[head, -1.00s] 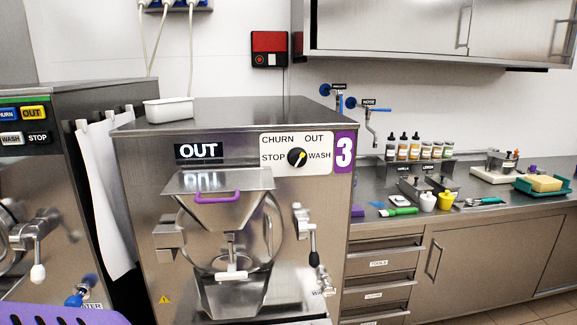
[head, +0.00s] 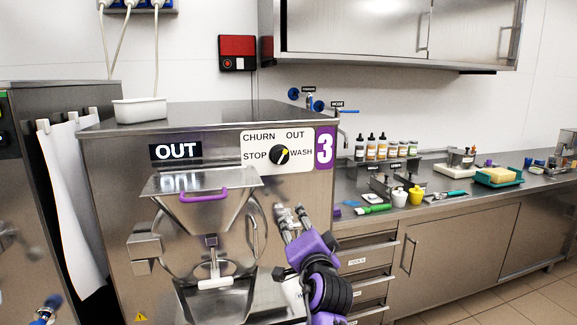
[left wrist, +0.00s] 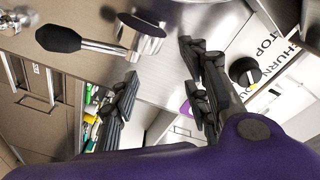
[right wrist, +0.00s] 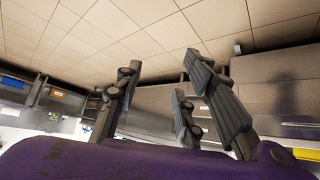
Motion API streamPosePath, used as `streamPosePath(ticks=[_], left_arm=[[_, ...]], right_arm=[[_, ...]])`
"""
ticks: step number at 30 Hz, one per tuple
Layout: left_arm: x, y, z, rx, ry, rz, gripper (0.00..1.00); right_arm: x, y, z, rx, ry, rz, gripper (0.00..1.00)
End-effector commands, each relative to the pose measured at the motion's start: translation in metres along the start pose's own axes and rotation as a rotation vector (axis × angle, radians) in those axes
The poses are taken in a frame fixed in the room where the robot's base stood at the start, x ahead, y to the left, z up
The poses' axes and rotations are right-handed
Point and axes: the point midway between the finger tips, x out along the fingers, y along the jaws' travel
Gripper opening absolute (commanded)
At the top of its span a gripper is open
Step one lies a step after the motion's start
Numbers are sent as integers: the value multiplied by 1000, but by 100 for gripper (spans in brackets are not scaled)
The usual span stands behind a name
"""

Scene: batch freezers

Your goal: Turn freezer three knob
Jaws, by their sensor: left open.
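Freezer three (head: 110,195) fills the left half of the head view, with a purple "3" label. Its black round knob (head: 279,155) sits on a white panel (head: 250,140) marked CHURN, OUT, STOP and WASH. My left gripper (head: 290,215) is below the panel in front of the freezer, apart from the knob. In the left wrist view the open, empty gripper (left wrist: 160,65) has the knob (left wrist: 244,71) to its right. My right gripper (right wrist: 165,75) is open and empty in its wrist view, facing floor and cabinets.
A steel hopper with a purple-handled lid (head: 204,195) stands out from the freezer's front. A dark-handled lever (left wrist: 70,39) is close to my left fingers. A white tub (head: 140,110) sits on top. A counter (head: 460,188) with bottles and tools runs right.

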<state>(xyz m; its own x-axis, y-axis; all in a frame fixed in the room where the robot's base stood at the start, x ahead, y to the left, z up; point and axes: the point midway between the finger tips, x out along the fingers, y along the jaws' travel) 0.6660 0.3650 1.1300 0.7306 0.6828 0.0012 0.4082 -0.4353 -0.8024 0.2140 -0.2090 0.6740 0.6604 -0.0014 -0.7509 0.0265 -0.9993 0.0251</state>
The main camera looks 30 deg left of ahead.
Motion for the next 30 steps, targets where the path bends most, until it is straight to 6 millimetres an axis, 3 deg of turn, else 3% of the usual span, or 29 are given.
streamPosePath(ticks=[1,3,6,10,17,30], left_arm=[[5,-19,-21,-3,-24,-36,43],[8,-46,-40,11,-67,-77,43],[7,-77,-61,28,-125,-115,43],[3,-105,-78,46,-181,-138,43],[2,-124,-88,61,-220,-149,43],[63,-136,-76,60,-218,-152,43]], right_arm=[[2,0,7,-1,-9,0,36],[2,0,11,-1,-14,0,36],[4,0,15,-2,-18,1,36],[4,0,16,0,-17,2,36],[5,-2,8,10,-1,4,36],[2,-2,-2,10,10,3,36]])
